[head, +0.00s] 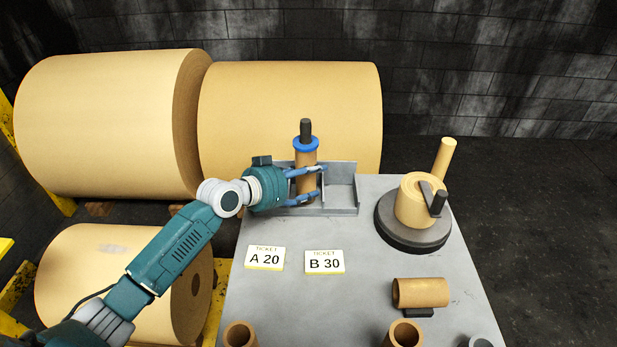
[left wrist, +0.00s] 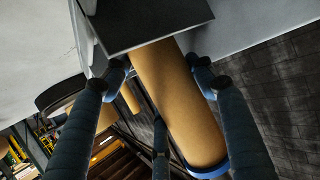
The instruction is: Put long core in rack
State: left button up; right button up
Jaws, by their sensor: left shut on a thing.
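A long brown core (head: 306,176) stands upright with a blue collar (head: 306,144) and a dark plug at its top. My left gripper (head: 322,182) is shut around the core's side, with blue fingers on it. In the left wrist view the core (left wrist: 180,100) runs between the fingers (left wrist: 165,85), blue collar at the lower end. The grey rack (head: 341,172) stands at the table's back edge. The core is at its left compartment; the right compartment is empty. Whether the core's foot rests on the rack floor is hidden. My right gripper is out of view.
Tickets A 20 (head: 265,258) and B 30 (head: 324,262) lie on the grey table (head: 275,300). A tan roll (head: 412,203) sits on a dark round base (head: 400,238) at right. A short core (head: 422,292) lies in front.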

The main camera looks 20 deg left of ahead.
pick_arm(q)
jog(key=shift+r, duration=0.15)
jog(key=o, duration=0.9)
jog(key=b+v, duration=0.1)
jog(key=v, duration=1.1)
jog(key=shift+b, duration=0.3)
jog(key=shift+s, duration=0.1)
